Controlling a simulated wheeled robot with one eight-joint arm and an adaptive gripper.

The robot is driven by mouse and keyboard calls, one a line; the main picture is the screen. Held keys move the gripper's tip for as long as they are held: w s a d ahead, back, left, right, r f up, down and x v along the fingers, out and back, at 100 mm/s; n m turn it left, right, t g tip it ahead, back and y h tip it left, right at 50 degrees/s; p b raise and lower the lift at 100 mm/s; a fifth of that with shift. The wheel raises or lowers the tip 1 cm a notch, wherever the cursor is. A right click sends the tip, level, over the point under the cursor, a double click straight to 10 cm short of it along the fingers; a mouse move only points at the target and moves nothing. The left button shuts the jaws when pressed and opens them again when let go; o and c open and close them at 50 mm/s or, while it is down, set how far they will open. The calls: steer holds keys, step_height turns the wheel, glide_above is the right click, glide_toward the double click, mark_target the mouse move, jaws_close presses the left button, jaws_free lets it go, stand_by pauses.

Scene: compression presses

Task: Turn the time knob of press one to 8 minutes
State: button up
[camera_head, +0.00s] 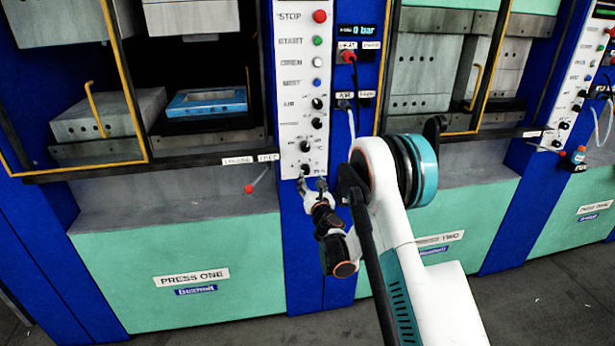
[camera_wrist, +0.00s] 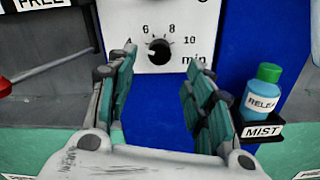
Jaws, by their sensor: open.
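Press one (camera_head: 150,280) stands at the left in the head view, with a white control panel (camera_head: 287,60). The black time knob (camera_wrist: 158,51) is at the panel's bottom, under a scale reading 4, 6, 8, 10 min. Its pale mark points left and slightly down, near the 4 side. In the head view the knob (camera_head: 305,170) is small, just above my gripper. My gripper (camera_wrist: 157,80) is open and empty; its two fingers stand left and right below the knob, apart from it. My gripper (camera_head: 313,186) also shows in the head view.
A release bottle (camera_wrist: 262,88) sits in a holder marked MIST (camera_wrist: 262,130), close to the right finger. A lever with a red knob (camera_head: 249,188) sticks out left of the panel. Several other knobs and buttons are above the time knob.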

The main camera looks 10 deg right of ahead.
mark_target(306, 171)
steer(key=w+b, duration=0.1)
steer(key=w, duration=0.5)
steer(key=shift+w, duration=0.35)
steer(key=c, duration=1)
